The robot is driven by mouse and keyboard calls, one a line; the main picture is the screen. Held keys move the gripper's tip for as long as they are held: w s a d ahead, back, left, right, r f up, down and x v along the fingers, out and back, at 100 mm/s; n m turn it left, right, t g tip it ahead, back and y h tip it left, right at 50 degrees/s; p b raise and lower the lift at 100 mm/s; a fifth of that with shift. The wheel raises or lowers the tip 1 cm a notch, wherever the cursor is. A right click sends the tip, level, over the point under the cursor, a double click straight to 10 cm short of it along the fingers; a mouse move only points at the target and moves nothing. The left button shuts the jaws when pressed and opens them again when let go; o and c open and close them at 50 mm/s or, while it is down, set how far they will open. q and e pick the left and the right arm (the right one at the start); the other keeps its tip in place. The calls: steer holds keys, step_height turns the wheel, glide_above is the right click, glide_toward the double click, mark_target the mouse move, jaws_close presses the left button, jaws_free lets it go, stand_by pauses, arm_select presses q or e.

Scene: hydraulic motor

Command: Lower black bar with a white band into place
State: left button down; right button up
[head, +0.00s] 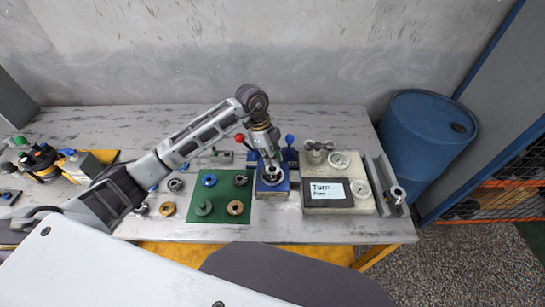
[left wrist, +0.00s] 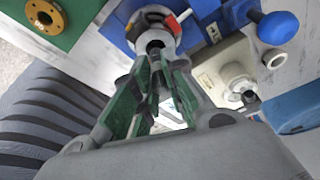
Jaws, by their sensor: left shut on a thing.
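My left gripper (head: 271,157) points down over a blue base (head: 272,188) with a round grey metal part (head: 272,173) on it. In the left wrist view the gripper's green-padded fingers (left wrist: 155,72) are shut on a slim dark piece, which I take to be the black bar (left wrist: 154,84). The fingers hide most of the bar, and I cannot make out its white band. The fingertips are in line with the opening of the grey round part (left wrist: 154,35). I cannot tell how far the bar reaches into it. My right gripper is not in view.
A green mat (head: 228,214) with several rings lies left of the base. A red knob (head: 239,138) and a blue knob (head: 289,139) stand close to my gripper. A beige box with gauges (head: 327,206) is to the right. A blue barrel (head: 425,135) stands beyond the table.

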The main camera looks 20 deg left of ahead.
arm_select(q)
steer(key=shift+f, duration=0.25)
stand_by(0.6)
steer(key=shift+f, duration=0.25)
stand_by(0.9)
steer(key=shift+f, duration=0.75)
stand_by(1.0)
steer(key=c, duration=1.4)
jaws_free()
steer(key=o, duration=0.4)
steer(key=shift+r, duration=0.15)
